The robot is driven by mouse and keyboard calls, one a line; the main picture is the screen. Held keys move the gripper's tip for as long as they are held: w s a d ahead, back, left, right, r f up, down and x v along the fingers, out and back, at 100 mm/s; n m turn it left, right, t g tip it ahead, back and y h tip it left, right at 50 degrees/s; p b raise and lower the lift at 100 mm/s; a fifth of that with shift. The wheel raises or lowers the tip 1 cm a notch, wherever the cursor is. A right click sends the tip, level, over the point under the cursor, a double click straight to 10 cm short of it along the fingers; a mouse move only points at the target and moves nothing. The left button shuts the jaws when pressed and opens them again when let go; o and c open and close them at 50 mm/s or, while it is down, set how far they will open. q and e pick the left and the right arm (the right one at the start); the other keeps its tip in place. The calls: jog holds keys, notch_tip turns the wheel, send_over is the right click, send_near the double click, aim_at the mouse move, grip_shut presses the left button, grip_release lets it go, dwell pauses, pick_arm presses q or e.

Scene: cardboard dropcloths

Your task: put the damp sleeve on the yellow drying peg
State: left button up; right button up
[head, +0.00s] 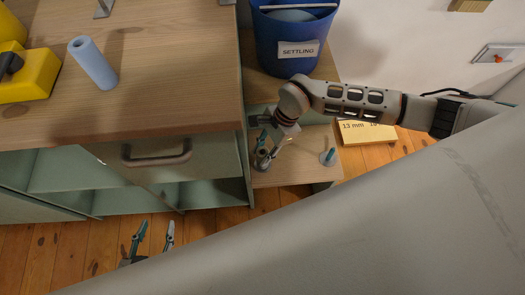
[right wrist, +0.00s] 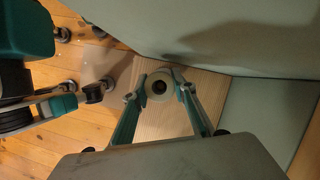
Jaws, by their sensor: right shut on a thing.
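My right gripper (head: 268,152) is low beside the cabinet, over the low wooden shelf. In the right wrist view its fingertips (right wrist: 159,87) are shut on a pale round sleeve-like piece (right wrist: 159,76), seen end-on with a dark hole. In the head view the fingers mostly cover that piece; I cannot tell whether it sits over a peg. No yellow peg can be made out. My left gripper (head: 152,238) is open and empty above the floor.
A blue bin labelled SETTLING (head: 285,52) stands behind the shelf. A drawer handle (head: 155,155) projects from the cabinet.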

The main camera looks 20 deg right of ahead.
jog(key=o, duration=0.9)
jog(key=shift+o, duration=0.2)
jog(key=shift+r, duration=0.1)
jog(key=v, duration=1.1)
jog(key=shift+d+r, duration=0.15)
jog(key=shift+r, duration=0.25)
